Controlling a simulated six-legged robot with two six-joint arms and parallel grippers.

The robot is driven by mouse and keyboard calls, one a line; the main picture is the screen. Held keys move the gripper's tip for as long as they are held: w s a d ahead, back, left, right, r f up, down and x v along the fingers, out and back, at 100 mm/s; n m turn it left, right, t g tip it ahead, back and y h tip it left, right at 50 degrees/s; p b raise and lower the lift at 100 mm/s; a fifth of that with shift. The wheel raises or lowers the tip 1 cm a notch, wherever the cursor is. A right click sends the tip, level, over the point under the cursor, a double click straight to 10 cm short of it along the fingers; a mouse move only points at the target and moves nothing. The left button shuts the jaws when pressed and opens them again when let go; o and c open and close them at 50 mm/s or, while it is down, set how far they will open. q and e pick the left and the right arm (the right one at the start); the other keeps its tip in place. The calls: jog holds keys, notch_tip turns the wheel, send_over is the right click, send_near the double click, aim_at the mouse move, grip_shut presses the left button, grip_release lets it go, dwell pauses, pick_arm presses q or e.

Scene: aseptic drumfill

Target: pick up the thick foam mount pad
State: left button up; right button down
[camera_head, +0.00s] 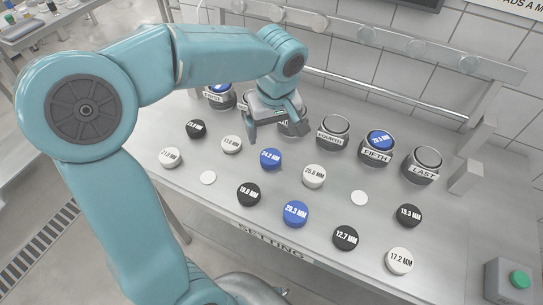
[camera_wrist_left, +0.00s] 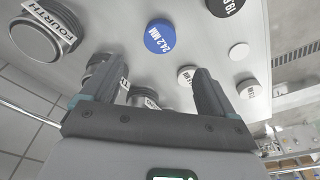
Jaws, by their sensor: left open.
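No disc in view is named as the thick foam mount pad, and I cannot tell which one it is. Two small plain white discs, one left (camera_head: 208,177) and one right (camera_head: 359,197), lie flat on the steel table; a plain disc also shows in the left wrist view (camera_wrist_left: 239,50). My left gripper (camera_head: 275,127) is open and empty, over the back row of labelled cups, behind the blue 24.2 MM disc (camera_head: 270,158). In the left wrist view its two fingers (camera_wrist_left: 152,88) stand apart, with cups partly hidden behind them. My right gripper is not in view.
Several black, white and blue discs marked in MM, such as the blue 29.3 MM disc (camera_head: 295,213), lie on the table. Cups marked FOURTH (camera_head: 332,133), FIFTH (camera_head: 376,157) and LAST (camera_head: 422,166) stand behind. A green button box (camera_head: 513,284) is at the right.

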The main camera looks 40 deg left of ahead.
pick_arm(q)
send_over(271, 157)
jog(key=f, duration=0.4)
jog(key=shift+s+d+f, duration=0.2)
jog(key=shift+s+d, duration=0.1)
jog(key=shift+s, duration=0.05)
jog(key=f, duration=0.5)
jog(key=shift+w+a+f, duration=0.3)
jog(key=shift+w+f, duration=0.1)
jog(key=c, duration=1.1)
